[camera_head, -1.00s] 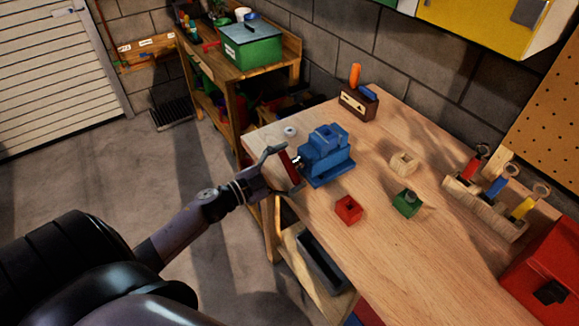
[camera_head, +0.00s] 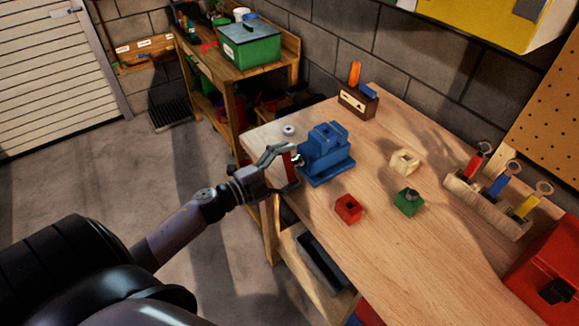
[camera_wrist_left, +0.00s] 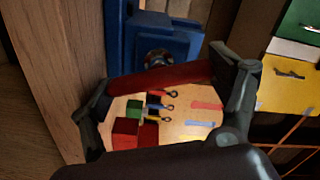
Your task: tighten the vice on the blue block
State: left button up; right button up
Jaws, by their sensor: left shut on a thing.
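The blue vice (camera_head: 326,160) stands near the left edge of the wooden workbench. Blue shapes rise at its top, but I cannot clearly tell the blue block from the vice jaws. The vice's red handle bar (camera_wrist_left: 160,77) lies across the front of its screw in the left wrist view, slightly tilted. My left gripper (camera_head: 293,168) is at the handle, on the side of the vice facing me. Its fingers are shut on the bar, one near each end in the left wrist view (camera_wrist_left: 168,98). My right gripper is not in view.
On the workbench (camera_head: 385,235) are a red block (camera_head: 348,208), a green block (camera_head: 409,203), a pale wooden block (camera_head: 404,162) and a small round piece (camera_head: 289,130). A tool rack (camera_head: 485,205) and red box (camera_head: 550,275) stand right.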

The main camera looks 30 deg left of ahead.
pick_arm(q)
jog(key=shift+f, duration=0.15)
jog(key=o, duration=1.1)
jog(key=shift+s, duration=0.2)
jog(key=shift+s+a+f, duration=0.15)
jog(key=shift+s+a, duration=0.05)
jog(key=shift+s, duration=0.35)
jog(key=shift+r+v, duration=0.2)
jog(key=shift+v, duration=1.5)
jog(key=shift+r+v, duration=0.2)
jog(key=shift+v, duration=1.5)
jog(key=shift+a, duration=0.1)
